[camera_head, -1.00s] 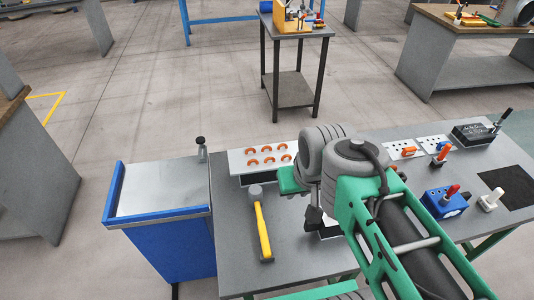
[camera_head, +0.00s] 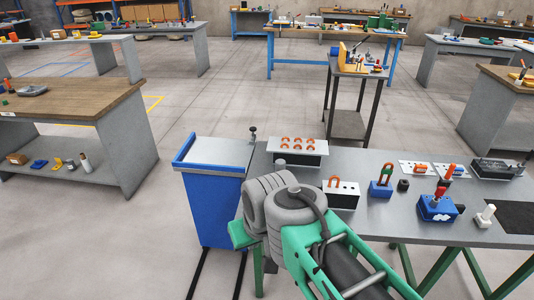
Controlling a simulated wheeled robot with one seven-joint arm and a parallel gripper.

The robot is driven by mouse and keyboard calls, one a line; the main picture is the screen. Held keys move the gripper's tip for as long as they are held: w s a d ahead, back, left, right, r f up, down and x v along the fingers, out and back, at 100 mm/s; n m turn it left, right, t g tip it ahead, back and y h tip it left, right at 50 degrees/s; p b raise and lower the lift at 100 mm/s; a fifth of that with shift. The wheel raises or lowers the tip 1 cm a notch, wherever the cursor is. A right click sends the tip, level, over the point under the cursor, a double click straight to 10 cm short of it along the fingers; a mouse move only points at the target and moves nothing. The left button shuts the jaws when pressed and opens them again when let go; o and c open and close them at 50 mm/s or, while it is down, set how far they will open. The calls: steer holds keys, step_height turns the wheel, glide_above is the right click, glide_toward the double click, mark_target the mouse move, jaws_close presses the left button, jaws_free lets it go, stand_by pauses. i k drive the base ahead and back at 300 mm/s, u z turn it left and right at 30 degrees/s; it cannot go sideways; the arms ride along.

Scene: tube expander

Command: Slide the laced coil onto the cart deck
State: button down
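What looks like the laced coil is a pale block with two rows of orange bends (camera_head: 298,147), at the back left edge of the grey workbench (camera_head: 410,228). The cart (camera_head: 213,207) is blue, with a bare grey deck (camera_head: 222,152) to the left of the bench. My grey and green arm rises in front of the bench's left end. My gripper is hidden by the arm.
A white block with one orange bend (camera_head: 341,193), a blue padlock-shaped item (camera_head: 382,187) and a blue box (camera_head: 437,208) stand to the right. A small black-topped post (camera_head: 253,134) stands at the deck's back right corner.

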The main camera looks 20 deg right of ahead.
mark_target(297, 152)
steer(key=u, duration=0.75)
steer(key=i, duration=2.35)
steer(key=z, duration=1.5)
steer(key=i, duration=0.5)
steer(key=z, duration=0.45)
